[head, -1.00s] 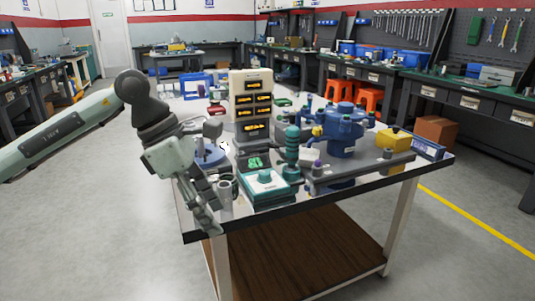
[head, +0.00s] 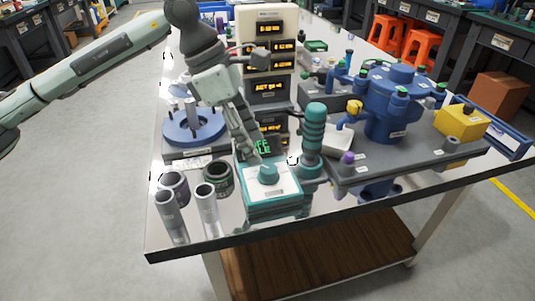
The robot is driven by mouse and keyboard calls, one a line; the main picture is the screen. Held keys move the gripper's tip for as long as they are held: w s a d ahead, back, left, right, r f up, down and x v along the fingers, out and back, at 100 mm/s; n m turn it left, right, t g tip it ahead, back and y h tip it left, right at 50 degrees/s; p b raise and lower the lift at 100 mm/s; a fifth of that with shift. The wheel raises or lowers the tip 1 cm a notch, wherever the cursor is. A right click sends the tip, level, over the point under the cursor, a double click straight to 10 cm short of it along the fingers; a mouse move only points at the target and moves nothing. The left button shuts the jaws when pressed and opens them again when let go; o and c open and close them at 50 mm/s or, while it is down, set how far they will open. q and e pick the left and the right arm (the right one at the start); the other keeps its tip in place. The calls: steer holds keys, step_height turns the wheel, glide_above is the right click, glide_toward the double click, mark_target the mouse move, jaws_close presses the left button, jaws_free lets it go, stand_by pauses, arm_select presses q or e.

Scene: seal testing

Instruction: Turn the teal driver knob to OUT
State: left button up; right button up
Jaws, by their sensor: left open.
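The teal driver knob (head: 268,174) stands on the white top of a teal box (head: 272,208) near the table's front edge. My left gripper (head: 256,156) comes down from the upper left and is open. Its fingers point down just behind and to the left of the knob. I cannot tell if they touch it. They hide part of the box's back edge. Markings on the box top are too small to read. My right gripper is not in view.
Several metal cylinders (head: 207,208) stand left of the box. A teal upright handle (head: 314,128) stands close on its right. A display tower (head: 267,45) rises behind. A blue valve body (head: 392,100) sits on a grey base at right.

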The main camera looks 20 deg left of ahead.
mark_target(266, 168)
arm_select(q)
steer(key=x, duration=0.6)
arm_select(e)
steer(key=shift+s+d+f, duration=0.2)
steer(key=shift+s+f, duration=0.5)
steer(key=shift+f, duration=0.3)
arm_select(q)
steer(key=shift+c, duration=0.5)
steer(key=c, duration=1)
steer(key=shift+c, duration=0.2)
steer(key=shift+s+f+n+b, duration=0.1)
steer(key=shift+f+n+b, duration=0.1)
steer(key=shift+n+b, duration=0.5)
steer(key=n+t+b, duration=0.1)
steer(key=n+b, duration=0.1)
steer(key=n, duration=0.1)
steer(key=n+t+y+b, duration=0.1)
steer(key=n+b, duration=0.2)
steer(key=shift+s+d+r, duration=0.15)
steer(key=shift+d, duration=0.05)
steer(key=shift+r+n+t+y+b, duration=0.1)
steer(key=shift+n+t+y+b, duration=0.2)
steer(key=shift+n+b, duration=0.1)
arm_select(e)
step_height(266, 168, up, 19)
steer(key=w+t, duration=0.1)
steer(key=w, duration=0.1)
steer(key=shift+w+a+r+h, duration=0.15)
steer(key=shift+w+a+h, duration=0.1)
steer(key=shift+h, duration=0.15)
